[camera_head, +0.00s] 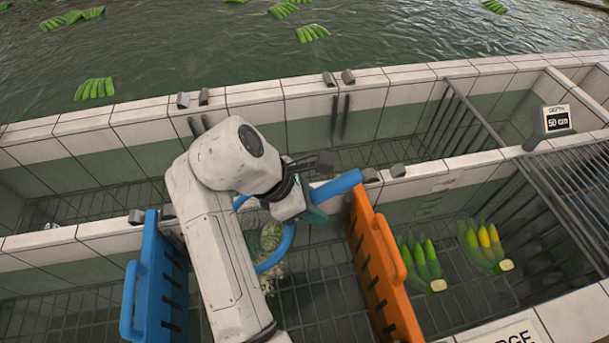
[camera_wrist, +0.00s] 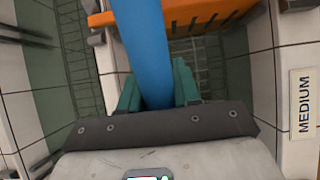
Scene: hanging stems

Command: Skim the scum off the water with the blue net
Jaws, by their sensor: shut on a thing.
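My gripper (camera_head: 314,212) is shut on the blue handle of the net (camera_head: 338,186). In the wrist view the teal fingers of my gripper (camera_wrist: 157,90) stand on either side of the thick blue handle (camera_wrist: 143,40). The net's blue hoop (camera_head: 276,257) hangs below my gripper, over the compartment between the blue and orange dividers. Pale green, mottled matter (camera_head: 271,237) shows at the hoop; I cannot tell whether it is scum or mesh. My arm hides part of the hoop and the water there.
A blue slotted divider (camera_head: 152,280) stands left and an orange one (camera_head: 385,285) right of the net. Green and yellow banana bunches (camera_head: 484,243) lie right of the orange divider. A "MEDIUM" label (camera_wrist: 304,103) shows in the wrist view.

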